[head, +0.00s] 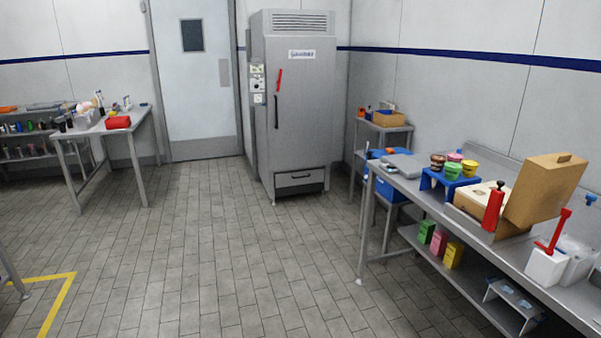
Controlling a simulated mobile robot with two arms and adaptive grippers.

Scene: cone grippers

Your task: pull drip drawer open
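The drip drawer (300,182) is a low grey front with a dark handle at the bottom of the tall grey cabinet (305,105). The drawer front looks flush with the cabinet, so it appears closed. The cabinet stands against the back wall, right of the door, with its tall door shut and a red handle high on its front. Neither of my grippers is in view.
Tiled floor is clear between me and the cabinet. A long steel bench (405,183) with tubs, a wooden box and a red bottle runs along the right. A small table (90,130) stands at the left. Yellow floor tape (58,300) marks the lower left.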

